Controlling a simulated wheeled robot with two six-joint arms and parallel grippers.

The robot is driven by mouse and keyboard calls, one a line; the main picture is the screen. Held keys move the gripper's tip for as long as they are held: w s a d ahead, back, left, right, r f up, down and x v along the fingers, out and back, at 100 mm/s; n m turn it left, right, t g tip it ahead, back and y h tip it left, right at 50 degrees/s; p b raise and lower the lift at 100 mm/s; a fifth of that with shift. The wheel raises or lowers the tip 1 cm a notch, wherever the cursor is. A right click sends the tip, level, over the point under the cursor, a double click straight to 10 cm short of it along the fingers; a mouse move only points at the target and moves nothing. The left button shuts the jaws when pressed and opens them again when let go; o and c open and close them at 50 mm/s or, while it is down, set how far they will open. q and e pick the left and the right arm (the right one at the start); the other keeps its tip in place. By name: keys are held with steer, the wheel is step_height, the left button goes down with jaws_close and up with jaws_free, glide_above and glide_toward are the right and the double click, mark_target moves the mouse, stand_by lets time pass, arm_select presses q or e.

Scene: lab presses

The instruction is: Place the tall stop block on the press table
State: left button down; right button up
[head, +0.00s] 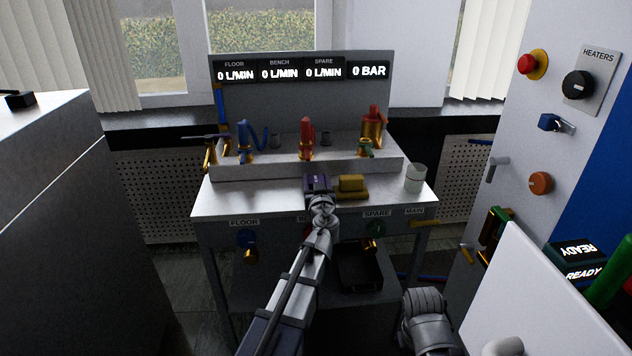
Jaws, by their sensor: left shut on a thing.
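My left gripper (317,184) is at the front middle of a grey metal bench (245,197), low over its top. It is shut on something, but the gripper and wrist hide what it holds. A yellow block (351,184) on a darker yellow base is just right of the gripper on the bench top. I cannot tell whether they touch. I cannot make out a tall stop block or a press table by its look. The right gripper is out of view; part of my right arm shows at the bottom.
A raised shelf behind the gripper carries blue (243,139), red (306,138) and orange-red (372,125) valve fittings. The bench top left of the gripper is clear. A heater cabinet (520,150) stands at right.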

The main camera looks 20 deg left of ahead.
arm_select(q)
steer(key=shift+c, duration=0.6)
jaws_free()
steer(key=shift+r+p, duration=0.1)
steer(key=shift+p, duration=0.2)
steer(key=v, duration=1.2)
